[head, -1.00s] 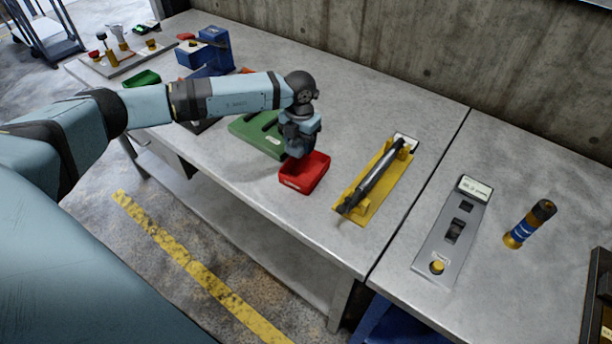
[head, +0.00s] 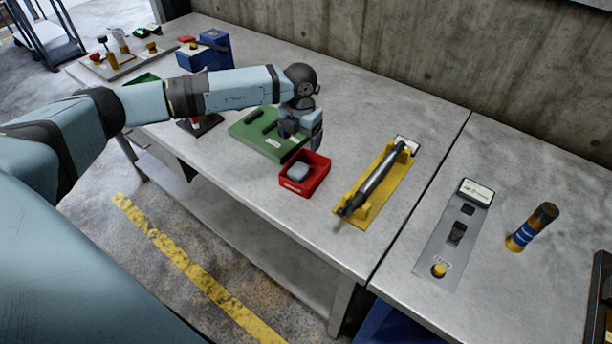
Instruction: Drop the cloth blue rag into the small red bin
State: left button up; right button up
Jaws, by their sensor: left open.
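The small red bin (head: 317,182) stands near the front edge of the metal workbench. A small grey-blue folded piece, which looks like the cloth rag (head: 298,171), lies inside it. My left gripper (head: 301,137) is open, just above and behind the bin, over the right end of the green board. It is apart from the rag and holds nothing that I can see. My right gripper is not in view.
A green board (head: 250,133) lies left of the bin. A yellow holder (head: 369,196) with a dark rod stands to the right, then a grey switch panel (head: 452,240) and a blue-and-orange cylinder (head: 531,227). A concrete wall (head: 480,70) closes the back.

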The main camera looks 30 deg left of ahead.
pick_arm(q)
notch_tip(320, 180, up, 11)
jog(key=b, duration=0.1)
jog(key=shift+f, duration=0.1)
dwell(0.4)
